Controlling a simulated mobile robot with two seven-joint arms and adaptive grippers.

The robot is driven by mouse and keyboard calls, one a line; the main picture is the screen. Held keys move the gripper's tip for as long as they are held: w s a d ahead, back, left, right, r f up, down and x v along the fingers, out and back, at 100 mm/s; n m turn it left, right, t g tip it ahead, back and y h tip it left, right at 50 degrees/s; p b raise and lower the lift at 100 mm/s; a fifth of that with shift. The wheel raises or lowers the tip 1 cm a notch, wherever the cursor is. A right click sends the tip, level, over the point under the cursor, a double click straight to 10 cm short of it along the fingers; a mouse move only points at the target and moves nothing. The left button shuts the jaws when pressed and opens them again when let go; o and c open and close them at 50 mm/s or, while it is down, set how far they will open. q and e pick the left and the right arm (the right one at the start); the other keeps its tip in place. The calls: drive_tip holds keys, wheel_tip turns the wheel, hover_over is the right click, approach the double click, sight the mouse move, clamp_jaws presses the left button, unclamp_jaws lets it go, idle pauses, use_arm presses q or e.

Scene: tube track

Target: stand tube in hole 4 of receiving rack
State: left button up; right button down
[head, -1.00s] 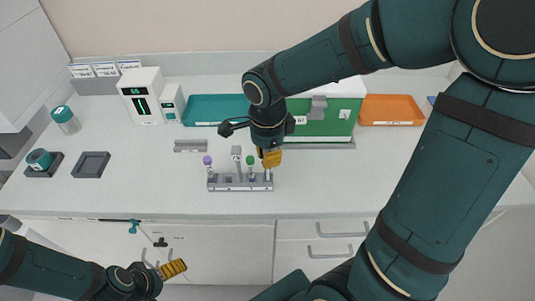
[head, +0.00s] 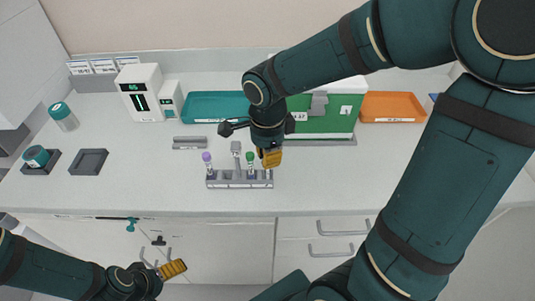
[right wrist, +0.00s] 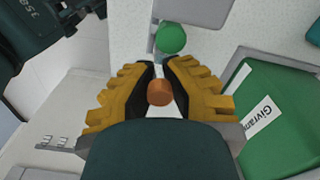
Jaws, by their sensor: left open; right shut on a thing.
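The receiving rack (head: 228,185) is a grey strip on the bench. A purple-capped tube (head: 207,158) stands near its left end and a green-capped tube (head: 250,157) stands right of its middle. My right gripper (head: 270,158) is over the rack's right end, just right of the green cap. In the right wrist view its yellow fingers are shut on an orange-capped tube (right wrist: 160,93), with the green cap (right wrist: 172,38) just beyond. The held tube's lower end is hidden, so I cannot tell whether it is in a hole. My left gripper (head: 172,269) is open and empty, low in front of the bench.
A green box (head: 330,130) stands behind my right gripper, between a teal tray (head: 205,106) and an orange tray (head: 392,107). A small grey block (head: 189,143) lies behind the rack. White devices (head: 140,95) stand back left.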

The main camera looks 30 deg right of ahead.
drive_tip(key=c, duration=1)
unclamp_jaws()
drive_tip(key=shift+c, duration=0.2)
wheel_tip(320, 180, up, 12)
idle(0.5)
